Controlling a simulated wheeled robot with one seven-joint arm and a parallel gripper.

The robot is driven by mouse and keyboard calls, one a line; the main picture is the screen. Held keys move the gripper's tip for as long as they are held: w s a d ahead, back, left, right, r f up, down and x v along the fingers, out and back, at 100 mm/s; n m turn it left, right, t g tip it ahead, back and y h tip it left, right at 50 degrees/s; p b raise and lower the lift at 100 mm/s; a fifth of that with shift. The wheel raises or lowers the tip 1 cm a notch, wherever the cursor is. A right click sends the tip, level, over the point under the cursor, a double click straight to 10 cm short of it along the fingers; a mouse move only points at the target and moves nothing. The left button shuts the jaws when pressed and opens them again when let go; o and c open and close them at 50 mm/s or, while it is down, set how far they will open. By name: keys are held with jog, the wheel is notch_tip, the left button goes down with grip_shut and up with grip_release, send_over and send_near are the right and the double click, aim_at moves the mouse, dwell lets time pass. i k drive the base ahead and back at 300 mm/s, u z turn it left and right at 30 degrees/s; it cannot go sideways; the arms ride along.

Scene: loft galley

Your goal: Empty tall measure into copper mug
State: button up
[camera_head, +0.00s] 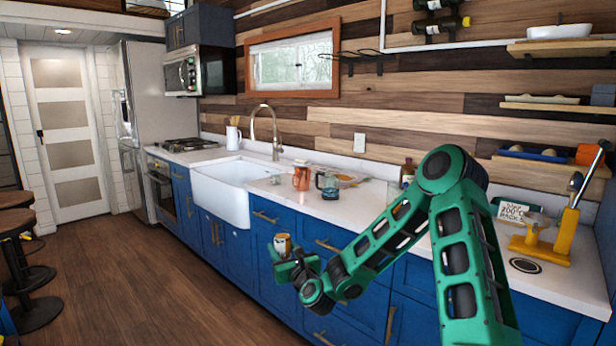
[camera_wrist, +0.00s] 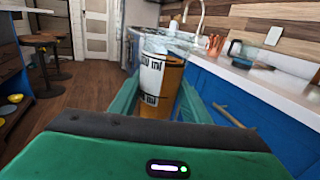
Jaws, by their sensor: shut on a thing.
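My gripper (camera_head: 288,262) is shut on the tall measure (camera_head: 283,243), a clear vessel with amber contents and a white panel with black marks. It is held in front of the blue cabinets, below counter height. In the wrist view the measure (camera_wrist: 160,84) stands roughly upright between the fingers (camera_wrist: 158,104), its lower end hidden by the gripper body. The copper mug (camera_head: 301,178) stands on the white counter right of the sink, apart from and above my gripper. It also shows in the wrist view (camera_wrist: 216,44), at the upper right.
A dark-handled glass mug (camera_head: 327,186) stands just right of the copper mug. The sink (camera_head: 232,184) and tap (camera_head: 272,130) are to its left. A yellow press-like stand (camera_head: 550,235) is at the counter's right. The wooden floor (camera_head: 150,280) is open; stools (camera_head: 25,265) stand far left.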

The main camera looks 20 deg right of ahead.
aim_at(302, 175)
jog(key=k, duration=0.4)
jog(key=u, duration=1.15)
jog(key=i, duration=2.1)
